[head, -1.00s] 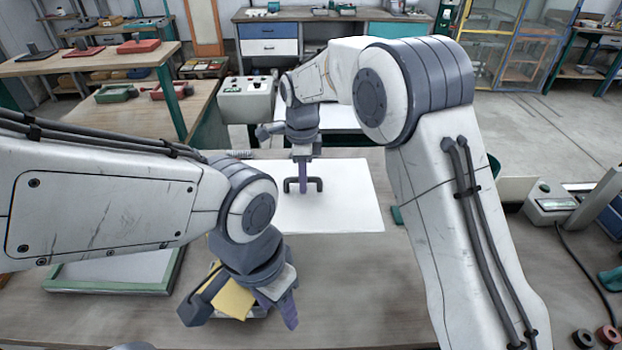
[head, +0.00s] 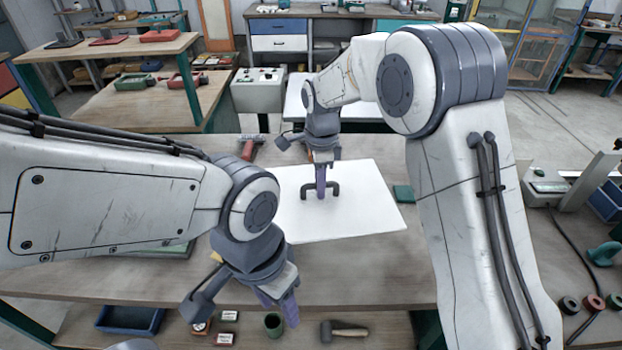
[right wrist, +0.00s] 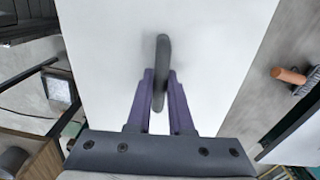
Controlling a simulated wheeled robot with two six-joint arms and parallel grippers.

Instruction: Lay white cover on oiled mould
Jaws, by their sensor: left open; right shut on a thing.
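The white cover (head: 370,215) is a flat sheet with a dark bar handle (head: 333,188), over the middle of the workbench. My right gripper (head: 321,182) is shut on this handle. The right wrist view shows both purple fingers closed around the handle (right wrist: 162,60), with the white sheet (right wrist: 215,50) beneath. I cannot tell how high the sheet is above the bench. My left gripper (head: 283,302) is open and empty, near the front bench edge. A green-edged frame (head: 170,250) is mostly hidden behind my left arm. No oiled mould can be made out clearly.
A brush (head: 252,148) lies behind the cover, and a green block (head: 403,193) is right of it. A grey control box (head: 257,92) stands behind the bench. The lower shelf holds a blue bin (head: 130,318) and a mallet (head: 345,331). The bench front is clear.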

